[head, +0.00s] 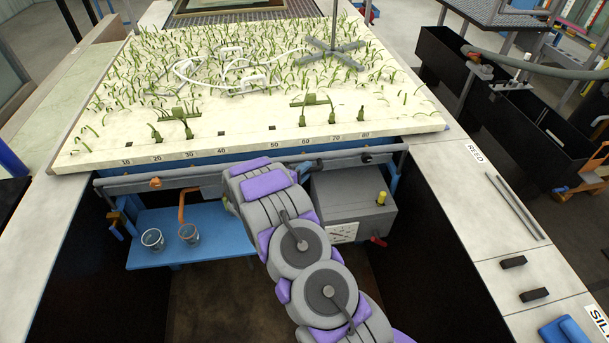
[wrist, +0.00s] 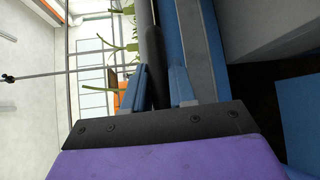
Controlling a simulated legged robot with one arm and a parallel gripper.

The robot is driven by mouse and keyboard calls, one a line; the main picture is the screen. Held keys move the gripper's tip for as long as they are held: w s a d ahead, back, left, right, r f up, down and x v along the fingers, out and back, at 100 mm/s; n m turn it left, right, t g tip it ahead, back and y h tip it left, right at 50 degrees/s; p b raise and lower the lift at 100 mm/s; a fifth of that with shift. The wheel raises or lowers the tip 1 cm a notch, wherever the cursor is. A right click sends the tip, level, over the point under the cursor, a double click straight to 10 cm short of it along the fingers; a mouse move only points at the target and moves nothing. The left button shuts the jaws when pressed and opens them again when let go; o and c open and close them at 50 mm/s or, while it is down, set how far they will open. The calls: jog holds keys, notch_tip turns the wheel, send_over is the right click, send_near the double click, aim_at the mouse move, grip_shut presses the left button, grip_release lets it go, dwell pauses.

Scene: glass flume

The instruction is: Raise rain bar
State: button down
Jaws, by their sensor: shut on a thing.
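The rain bar (head: 130,186) appears to be the long grey bar running across the front of the planted bed, just below its edge. In the wrist view a dark round bar (wrist: 154,45) passes between the blue fingers of my gripper (wrist: 157,82), which is shut on it. The bar lies nearly level along the bed front.
The sandy bed (head: 100,138) with green plants lies behind the bar. A blue shelf (head: 150,257) with two glasses hangs below left. A grey box (head: 350,208) with a yellow knob and red handle sits right of my arm. Pale ledges flank a dark opening.

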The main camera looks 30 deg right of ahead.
notch_tip(320, 180, up, 17)
jog(key=p, duration=1.1)
jog(key=shift+r, duration=0.15)
jog(key=c, duration=1)
grip_release()
jog(key=shift+c, duration=0.2)
jog(key=b+v, duration=0.1)
jog(key=v, duration=1.6)
jog(key=shift+a+f, duration=0.2)
jog(key=shift+s, duration=0.15)
